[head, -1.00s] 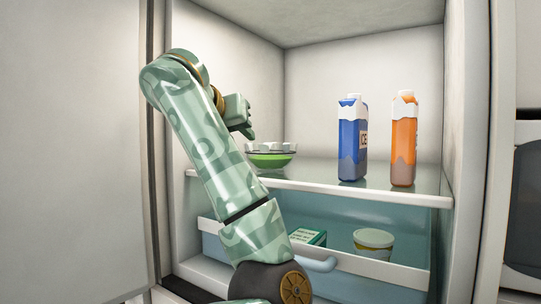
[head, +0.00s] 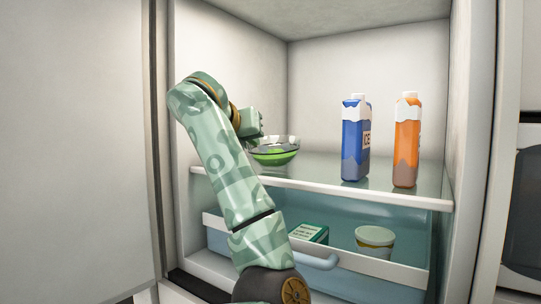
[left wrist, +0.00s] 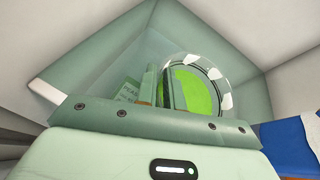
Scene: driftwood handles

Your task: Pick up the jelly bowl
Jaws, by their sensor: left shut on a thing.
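The jelly bowl (head: 275,156), a clear bowl with bright green jelly, is at the left of the upper fridge shelf, tilted a little. I cannot tell whether its base still touches the shelf. My left gripper (head: 258,132) is shut on the bowl's rim at its left side; the arm hides part of the grip. The left wrist view shows the green jelly (left wrist: 190,92) and the white-marked rim just right of the fingers (left wrist: 165,88). My right gripper is not in view.
A blue carton (head: 355,140) and an orange carton (head: 406,142) stand to the right on the glass shelf (head: 330,178). Below, a drawer (head: 340,262) holds a green box (head: 309,233) and a white tub (head: 375,238). The space above the bowl is free.

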